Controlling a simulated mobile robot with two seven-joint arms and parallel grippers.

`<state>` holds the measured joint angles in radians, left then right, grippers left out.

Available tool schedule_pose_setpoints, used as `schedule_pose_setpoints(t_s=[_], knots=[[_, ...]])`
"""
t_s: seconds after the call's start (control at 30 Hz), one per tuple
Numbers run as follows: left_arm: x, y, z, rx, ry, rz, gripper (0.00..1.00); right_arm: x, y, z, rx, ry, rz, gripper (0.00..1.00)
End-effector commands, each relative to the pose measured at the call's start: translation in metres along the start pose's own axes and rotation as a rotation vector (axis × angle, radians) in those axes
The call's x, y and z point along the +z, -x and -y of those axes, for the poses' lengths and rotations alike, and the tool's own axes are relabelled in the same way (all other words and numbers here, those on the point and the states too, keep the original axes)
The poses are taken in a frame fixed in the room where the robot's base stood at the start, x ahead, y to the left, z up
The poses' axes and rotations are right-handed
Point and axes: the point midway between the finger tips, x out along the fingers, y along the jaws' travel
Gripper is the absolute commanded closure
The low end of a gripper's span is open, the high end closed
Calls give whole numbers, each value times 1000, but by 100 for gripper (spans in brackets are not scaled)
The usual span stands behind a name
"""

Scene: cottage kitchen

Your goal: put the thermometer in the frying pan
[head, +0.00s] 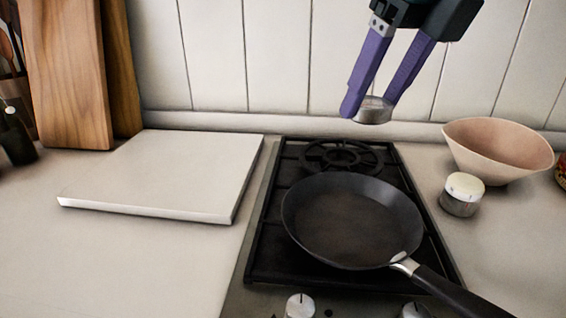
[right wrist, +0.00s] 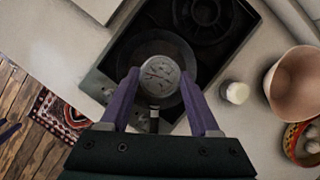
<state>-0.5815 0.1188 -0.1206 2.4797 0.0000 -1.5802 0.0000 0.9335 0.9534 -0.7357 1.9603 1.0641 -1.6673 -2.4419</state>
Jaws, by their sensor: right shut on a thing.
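The thermometer (right wrist: 160,74) has a round, pale dial face and sits between the fingertips of my right gripper in the right wrist view. In the head view the thermometer (head: 373,112) shows as a metallic disc at the fingertips. My right gripper (head: 367,108) is shut on it and holds it up in the air, above and behind the frying pan. The frying pan (head: 350,222) is dark and empty, and stands on the hob with its handle toward the front right. In the right wrist view the thermometer covers part of the pan.
The black gas hob (head: 262,250) is set in the counter. A white board (head: 165,172) lies to its left, with wooden boards (head: 68,75) behind. A white-lidded jar (head: 462,194) and a pinkish bowl (head: 497,150) stand to the right of the hob.

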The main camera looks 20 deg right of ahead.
Motion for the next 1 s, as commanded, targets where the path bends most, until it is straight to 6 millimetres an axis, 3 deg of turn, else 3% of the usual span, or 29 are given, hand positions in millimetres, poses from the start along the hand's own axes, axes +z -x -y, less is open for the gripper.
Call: schedule_pose_setpoints(t_s=[0.1,0.33,0.67,0.83,1.0], knots=[[2,-8,1,-3,-3,-2,50,-17,-38,0,0,-1,-8,94],[4,-16,1,-5,-5,-2,50,-40,-93,0,0,-1,-6,94],[6,-20,1,-5,-5,-2,50,-52,-123,0,-1,-1,-3,94],[7,-24,0,-3,-2,-3,50,-62,-149,0,0,-1,-3,94],[6,-24,-1,0,2,-3,50,-63,-152,0,-1,0,1,94]])
